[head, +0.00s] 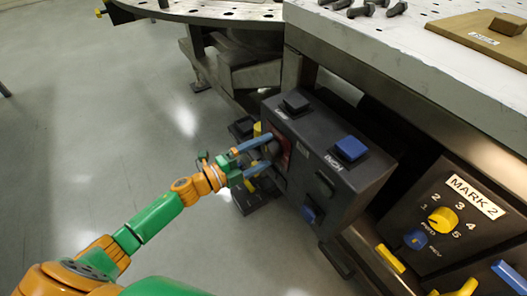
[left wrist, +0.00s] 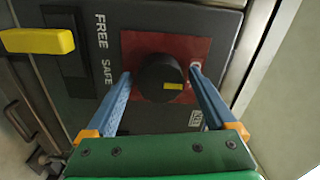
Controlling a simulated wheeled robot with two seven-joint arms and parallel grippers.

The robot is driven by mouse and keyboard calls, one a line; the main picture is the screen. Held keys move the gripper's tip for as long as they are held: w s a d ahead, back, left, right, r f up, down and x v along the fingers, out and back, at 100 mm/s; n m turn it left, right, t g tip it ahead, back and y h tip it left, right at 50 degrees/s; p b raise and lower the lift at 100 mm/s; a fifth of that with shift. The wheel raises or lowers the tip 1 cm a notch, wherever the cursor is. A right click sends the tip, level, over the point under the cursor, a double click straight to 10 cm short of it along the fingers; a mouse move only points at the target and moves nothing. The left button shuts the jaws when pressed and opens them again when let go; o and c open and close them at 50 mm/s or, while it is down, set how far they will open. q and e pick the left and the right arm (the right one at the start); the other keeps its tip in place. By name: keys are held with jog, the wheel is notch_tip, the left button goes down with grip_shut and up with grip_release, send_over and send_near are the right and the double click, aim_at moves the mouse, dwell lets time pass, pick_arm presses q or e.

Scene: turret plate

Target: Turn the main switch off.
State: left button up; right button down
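The main switch appears in the left wrist view as a round black knob (left wrist: 152,72) with a yellow mark, on a red plate (left wrist: 135,45). The yellow mark is at the lower right of the knob's face. My left gripper (head: 270,150) reaches this side of the dark control box (head: 335,195) in the head view. Its two blue fingers stand on either side of the knob, with narrow gaps showing, so it looks open around it. In the head view the fingers mostly hide the knob. My right gripper is not in view.
The box carries a blue button (head: 351,148) and a black button (head: 295,102). A yellow lever (left wrist: 38,41) sits beside FREE and SAFE lettering. A panel marked MARK 2 (head: 455,215) with a yellow dial is at right. The worktop (head: 400,50) overhangs above; open floor lies left.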

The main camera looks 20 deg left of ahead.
pick_arm(q)
jog(key=shift+o, duration=0.2)
jog(key=shift+s+a, duration=0.1)
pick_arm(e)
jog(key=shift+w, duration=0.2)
pick_arm(q)
jog(key=v, duration=0.7)
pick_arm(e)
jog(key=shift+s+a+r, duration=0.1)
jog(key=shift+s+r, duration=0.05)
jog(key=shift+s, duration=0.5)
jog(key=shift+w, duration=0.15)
